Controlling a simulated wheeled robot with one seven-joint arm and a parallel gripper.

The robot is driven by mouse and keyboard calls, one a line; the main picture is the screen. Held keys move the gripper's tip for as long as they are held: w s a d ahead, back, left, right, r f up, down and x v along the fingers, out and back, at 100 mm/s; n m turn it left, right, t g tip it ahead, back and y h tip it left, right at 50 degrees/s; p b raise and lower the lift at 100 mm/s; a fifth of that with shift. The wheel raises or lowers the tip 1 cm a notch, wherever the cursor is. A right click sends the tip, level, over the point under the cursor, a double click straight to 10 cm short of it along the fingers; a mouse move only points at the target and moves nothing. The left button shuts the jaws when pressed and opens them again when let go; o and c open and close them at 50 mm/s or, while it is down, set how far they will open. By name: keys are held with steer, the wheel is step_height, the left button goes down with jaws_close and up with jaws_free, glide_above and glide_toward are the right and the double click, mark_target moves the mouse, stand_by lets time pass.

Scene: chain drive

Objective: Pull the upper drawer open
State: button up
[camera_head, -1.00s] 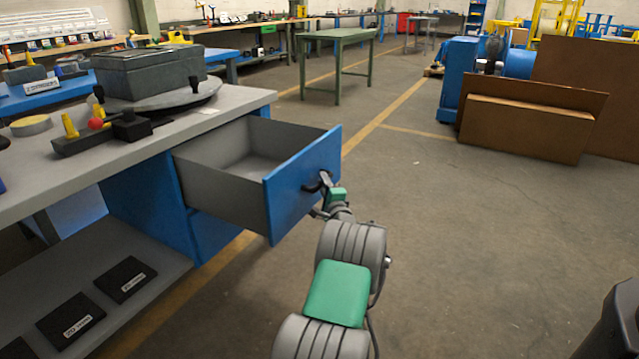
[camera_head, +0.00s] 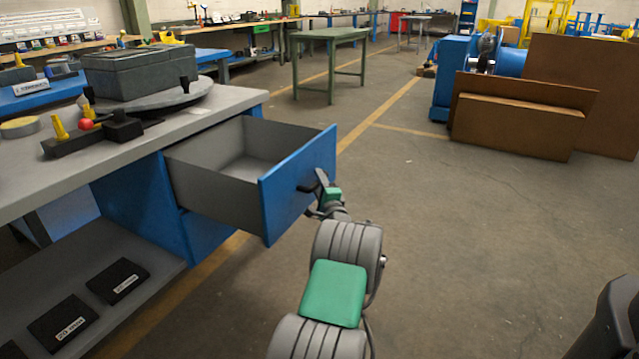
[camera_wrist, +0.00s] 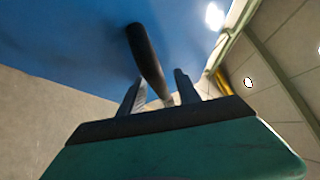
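The upper drawer (camera_head: 298,188) of the blue workbench is pulled well out, and its grey inside looks empty. Its blue front carries a dark bar handle (camera_wrist: 148,58). My gripper (camera_head: 318,188) is at the handle on the outer face of the drawer front. In the wrist view the two fingers of my gripper (camera_wrist: 160,92) stand on either side of the handle's lower end. Whether the fingers touch the handle is hard to tell. The lower drawer (camera_head: 210,232) below is closed.
The workbench top (camera_head: 235,100) holds a grey box (camera_head: 140,72) and a dark fixture with yellow and red knobs (camera_head: 85,135). Black boxes (camera_head: 118,281) lie on the lower shelf.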

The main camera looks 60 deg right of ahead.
steer(key=p+v, duration=0.1)
steer(key=v, duration=0.7)
steer(key=shift+p, duration=0.4)
